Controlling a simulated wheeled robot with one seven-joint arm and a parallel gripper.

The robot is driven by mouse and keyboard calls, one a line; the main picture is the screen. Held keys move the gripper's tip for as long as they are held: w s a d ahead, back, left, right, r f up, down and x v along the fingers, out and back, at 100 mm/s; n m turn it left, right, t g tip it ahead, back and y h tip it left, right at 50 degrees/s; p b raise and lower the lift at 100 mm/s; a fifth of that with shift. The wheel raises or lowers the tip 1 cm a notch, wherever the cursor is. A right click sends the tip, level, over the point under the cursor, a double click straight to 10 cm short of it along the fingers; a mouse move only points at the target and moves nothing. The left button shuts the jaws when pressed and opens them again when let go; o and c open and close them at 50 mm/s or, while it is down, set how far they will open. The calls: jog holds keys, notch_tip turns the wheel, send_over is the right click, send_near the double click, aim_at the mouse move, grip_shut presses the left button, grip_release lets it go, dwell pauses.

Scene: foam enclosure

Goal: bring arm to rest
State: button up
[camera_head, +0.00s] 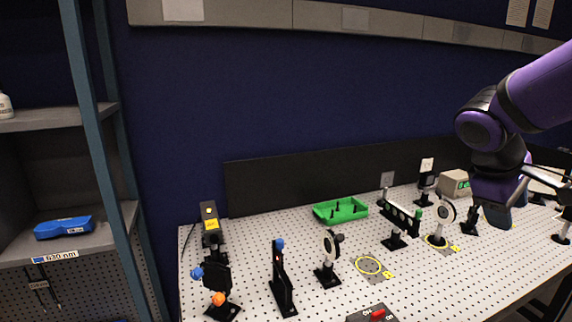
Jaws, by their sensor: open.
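My purple and black arm (505,115) reaches in from the right edge and bends down over the right part of the perforated table (300,235). My gripper (546,180) is at the far right, above the table, and is partly cut off by the picture edge. It is open, and I see nothing held in it. The arm hides some of the items behind it.
Several optical mounts stand along the table, among them a black one with a blue knob (280,280) and a round one (443,212). A green tray (340,210) lies near the back. A shelf (60,240) with a blue case (64,227) stands left.

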jog(key=s+a+r+m+t+y, duration=0.2)
jog(key=s+a+y, duration=0.1)
jog(key=s, duration=0.3)
jog(key=s+a+r+m+t+y, duration=0.2)
jog(key=s+a+m+y, duration=0.1)
jog(key=s+a, duration=0.2)
jog(key=shift+s, duration=0.45)
